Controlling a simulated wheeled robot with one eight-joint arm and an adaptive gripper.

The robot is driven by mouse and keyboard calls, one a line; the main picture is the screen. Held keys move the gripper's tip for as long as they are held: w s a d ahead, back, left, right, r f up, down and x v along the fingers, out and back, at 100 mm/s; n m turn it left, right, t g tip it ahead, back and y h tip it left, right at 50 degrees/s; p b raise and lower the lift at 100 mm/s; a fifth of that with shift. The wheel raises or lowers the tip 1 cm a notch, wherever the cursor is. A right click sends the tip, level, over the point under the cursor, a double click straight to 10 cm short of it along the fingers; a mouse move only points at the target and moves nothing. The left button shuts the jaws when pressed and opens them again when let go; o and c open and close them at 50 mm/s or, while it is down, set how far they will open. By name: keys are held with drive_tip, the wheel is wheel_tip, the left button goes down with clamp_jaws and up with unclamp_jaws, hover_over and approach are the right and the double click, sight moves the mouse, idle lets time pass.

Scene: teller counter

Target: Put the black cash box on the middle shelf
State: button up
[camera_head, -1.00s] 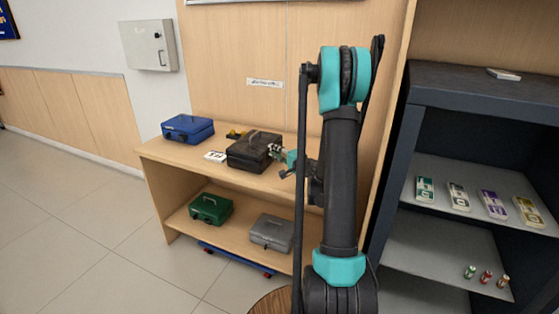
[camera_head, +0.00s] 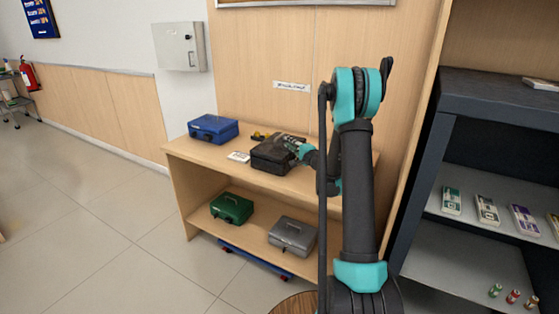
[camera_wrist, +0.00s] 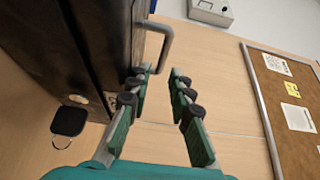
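The black cash box (camera_head: 270,158) sits on the top of the wooden counter, between the blue box and my arm. My gripper (camera_head: 298,147) is at its upper right side in the head view. In the wrist view the black box (camera_wrist: 90,40) fills the left, with its grey handle (camera_wrist: 168,38) sticking out. My gripper's fingers (camera_wrist: 162,82) are apart, and the handle is just ahead of the tips, nearer the left finger. Contact with it is unclear. The dark cabinet at right has a shelf with labelled bundles (camera_head: 482,222) and a lower shelf with small rolls (camera_head: 455,268).
A blue box (camera_head: 214,129) and a white card (camera_head: 238,157) are also on the counter top (camera_head: 195,152). A green box (camera_head: 231,208) and a grey box (camera_head: 292,235) stand on the counter's lower shelf. Open floor (camera_head: 110,225) lies left.

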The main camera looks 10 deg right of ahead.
sight(282, 146)
drive_tip(key=shift+a+x, duration=0.15)
drive_tip(key=shift+x, duration=1.2)
drive_tip(key=shift+a+x, duration=0.2)
drive_tip(key=shift+x, duration=1.15)
drive_tip(key=shift+s+r, duration=0.15)
drive_tip(key=shift+s, duration=0.05)
clamp_jaws()
drive_tip(key=shift+r, duration=0.1)
